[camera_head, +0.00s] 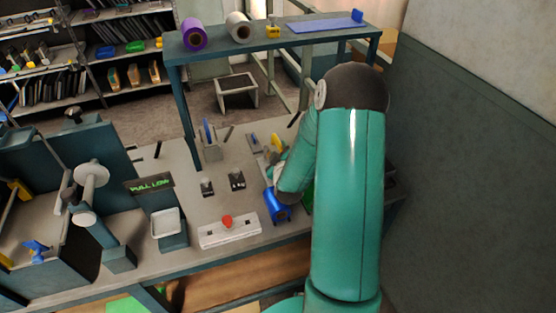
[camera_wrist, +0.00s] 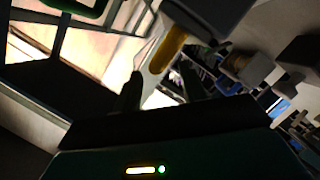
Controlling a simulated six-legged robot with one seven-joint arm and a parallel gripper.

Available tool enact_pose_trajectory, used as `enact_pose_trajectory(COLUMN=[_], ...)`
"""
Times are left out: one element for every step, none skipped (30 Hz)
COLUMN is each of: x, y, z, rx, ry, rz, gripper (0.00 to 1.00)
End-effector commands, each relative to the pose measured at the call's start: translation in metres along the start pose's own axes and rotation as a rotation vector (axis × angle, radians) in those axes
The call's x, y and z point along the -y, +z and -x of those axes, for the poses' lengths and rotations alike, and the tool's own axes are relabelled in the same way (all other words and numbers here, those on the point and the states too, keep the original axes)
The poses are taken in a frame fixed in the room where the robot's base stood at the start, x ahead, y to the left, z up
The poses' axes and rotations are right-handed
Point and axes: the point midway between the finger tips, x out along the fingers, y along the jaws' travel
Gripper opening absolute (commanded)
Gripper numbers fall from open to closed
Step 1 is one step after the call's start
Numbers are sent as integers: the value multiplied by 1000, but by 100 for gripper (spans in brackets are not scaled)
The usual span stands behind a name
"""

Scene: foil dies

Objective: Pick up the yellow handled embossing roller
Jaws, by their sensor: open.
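The yellow handle of what looks like the embossing roller (camera_wrist: 170,52) shows in the wrist view, joined to a pale grey body at the top. My gripper (camera_wrist: 160,89) is open, with two dark fingers below the handle in that view. The handle's lower end points toward the gap between the fingers and appears apart from them. In the head view a small yellow piece (camera_head: 277,141), likely the same roller, stands on the bench just beyond my gripper (camera_head: 272,158). My arm hides part of this area.
A raised shelf (camera_head: 300,45) with purple and white rolls spans the back. A white panel with a red button (camera_head: 227,222) and a grey tray (camera_head: 166,222) stand nearer. A wall rises at right.

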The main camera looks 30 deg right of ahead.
Motion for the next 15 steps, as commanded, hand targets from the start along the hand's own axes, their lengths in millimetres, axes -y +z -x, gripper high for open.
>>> enact_pose_trajectory(x=[0,0,0,-1,-2,-1,-1,-2,-2,-1,-1,-1,-2,-2,-1], y=[0,0,0,0,0,0,0,-1,-1,-1,-1,-2,-2,-2,-2], z=[-3,-5,-8,-11,-15,-22,-27,-32,-38,-42,-46,-50,-52,-53,-54], rx=[1,1,1,1,1,1,1,2,1,1,1,1,0,0,1], ry=[0,0,1,2,3,1,1,3,2,1,1,1,2,1,0], rz=[0,0,0,0,-1,-3,-3,-2,-3,-3,-2,-1,0,0,0], gripper=[42,42,42,42,42,42,42,42,42,42,42,42,42,42,42])
